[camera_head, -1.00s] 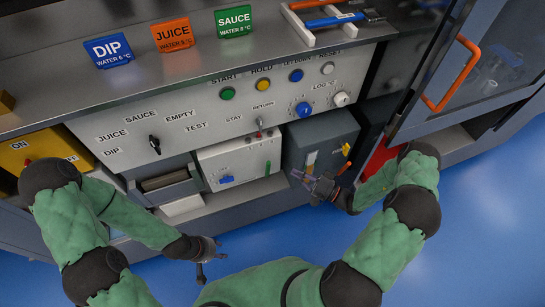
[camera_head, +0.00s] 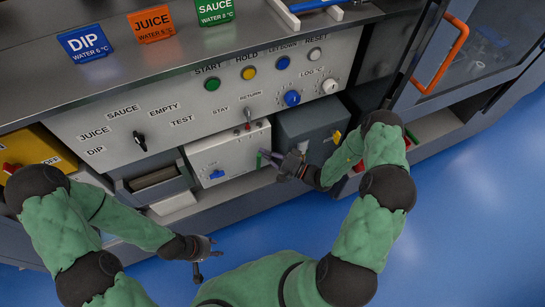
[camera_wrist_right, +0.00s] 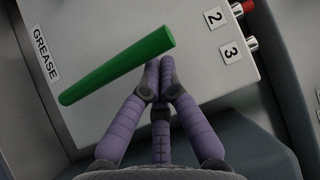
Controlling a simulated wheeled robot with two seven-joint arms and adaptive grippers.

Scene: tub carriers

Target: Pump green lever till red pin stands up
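A green lever (camera_wrist_right: 118,68) sticks out from the white box labelled GREASE (camera_wrist_right: 45,54). It shows as a small green piece at the right end of that white box (camera_head: 228,160) in the head view. My right gripper (camera_head: 279,160) is beside the lever. In the right wrist view its purple fingers (camera_wrist_right: 160,62) are together at the tips, close to the lever's thick end, with nothing visible between them. I cannot tell whether they touch it. Red-tipped pins (camera_wrist_right: 237,55) are by the numbers 2 and 3; their stance is unclear. My left gripper (camera_head: 207,256) is open and empty, low at the left.
A dark grey box (camera_head: 308,128) stands right of the white box. A grey drawer-like unit (camera_head: 155,183) is on its left. The control panel (camera_head: 190,103) with knobs is above. An open glass door with an orange handle (camera_head: 441,53) is at the right. The blue floor is clear.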

